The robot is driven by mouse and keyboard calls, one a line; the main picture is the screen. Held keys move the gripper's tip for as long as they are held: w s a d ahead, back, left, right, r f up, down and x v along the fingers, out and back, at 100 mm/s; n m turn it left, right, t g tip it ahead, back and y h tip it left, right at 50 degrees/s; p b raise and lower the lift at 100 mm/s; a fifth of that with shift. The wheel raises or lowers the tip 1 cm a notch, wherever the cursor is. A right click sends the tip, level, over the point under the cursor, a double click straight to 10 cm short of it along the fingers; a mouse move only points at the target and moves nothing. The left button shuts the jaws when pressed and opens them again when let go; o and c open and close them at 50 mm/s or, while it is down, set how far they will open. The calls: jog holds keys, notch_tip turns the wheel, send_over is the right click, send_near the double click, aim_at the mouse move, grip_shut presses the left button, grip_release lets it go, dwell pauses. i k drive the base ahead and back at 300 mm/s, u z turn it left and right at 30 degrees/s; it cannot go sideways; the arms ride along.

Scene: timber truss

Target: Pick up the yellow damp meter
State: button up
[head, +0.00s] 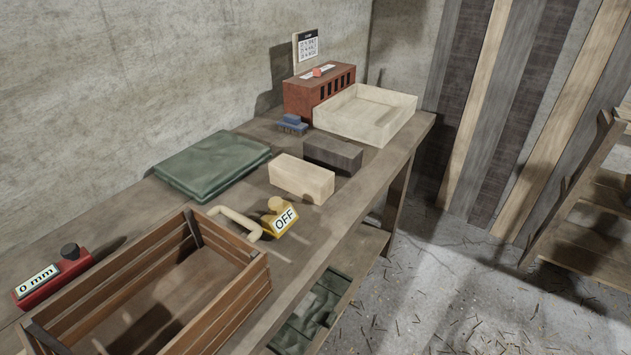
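The yellow damp meter (279,220) stands on the wooden workbench (323,221), close to its front edge. It has a white face reading "OFF" and a pale rounded knob on top. It is just right of the slatted wooden crate (229,313), and the curved end of a cream handle-like piece (236,222) lies between them, close to the meter. I cannot tell if that piece touches it. My gripper is not in view.
A pale block (302,178) and a dark block (333,155) lie behind the meter. A folded green cloth (212,164), a pale tray (366,115) and a red box (318,90) stand farther back. A red "0 mm" device (52,278) is left of the crate. Bench is clear right of the meter.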

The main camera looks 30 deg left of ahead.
aim_at(281, 215)
jog(key=i, duration=1.15)
jog(key=u, duration=1.8)
